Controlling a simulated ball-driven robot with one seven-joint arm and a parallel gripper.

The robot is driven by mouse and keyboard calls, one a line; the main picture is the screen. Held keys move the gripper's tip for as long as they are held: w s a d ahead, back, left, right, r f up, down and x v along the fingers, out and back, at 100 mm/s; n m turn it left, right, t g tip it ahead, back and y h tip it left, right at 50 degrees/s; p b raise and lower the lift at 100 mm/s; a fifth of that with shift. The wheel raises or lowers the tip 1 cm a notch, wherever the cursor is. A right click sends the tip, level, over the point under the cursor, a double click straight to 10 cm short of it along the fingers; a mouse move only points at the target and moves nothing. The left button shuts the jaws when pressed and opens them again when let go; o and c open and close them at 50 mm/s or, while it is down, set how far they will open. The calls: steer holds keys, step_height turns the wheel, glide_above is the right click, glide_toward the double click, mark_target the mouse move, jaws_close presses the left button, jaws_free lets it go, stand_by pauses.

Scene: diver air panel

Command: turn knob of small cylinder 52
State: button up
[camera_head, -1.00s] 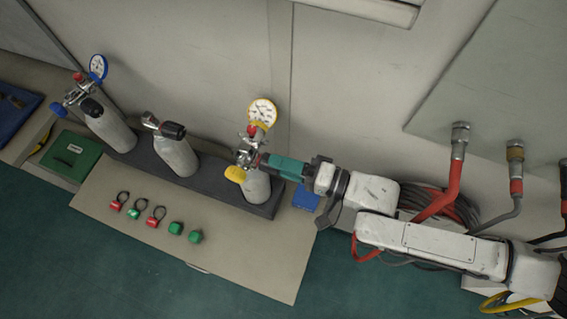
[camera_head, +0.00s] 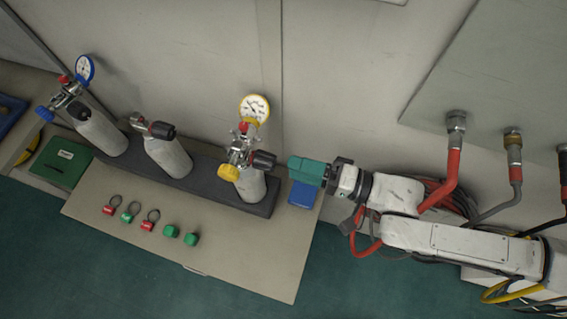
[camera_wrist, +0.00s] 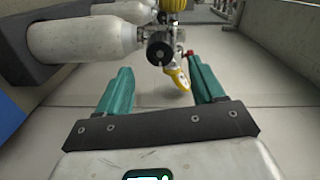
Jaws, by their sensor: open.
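Three small pale cylinders stand in a dark rack; no number 52 is readable on any. The right cylinder (camera_head: 251,186) carries a valve with a black knob (camera_head: 263,160), a yellow knob (camera_head: 229,172) and a yellow-rimmed gauge (camera_head: 254,109). My gripper (camera_head: 291,166), with teal fingers, is just right of this black knob, apart from it. In the wrist view, the open fingers (camera_wrist: 160,82) are empty; the black knob (camera_wrist: 160,53) is ahead between them, with the cylinder (camera_wrist: 85,40) lying across the upper left and the yellow gauge beside the knob.
The dark rack (camera_head: 215,183) also holds a middle cylinder (camera_head: 168,155) and a left cylinder (camera_head: 102,132) with a blue-rimmed gauge. Several red and green tags lie on the beige board (camera_head: 230,245). A blue box (camera_head: 302,194) lies below my gripper. Hoses hang at right.

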steer(key=shift+b+v, duration=0.5)
steer(key=shift+v, duration=2.25)
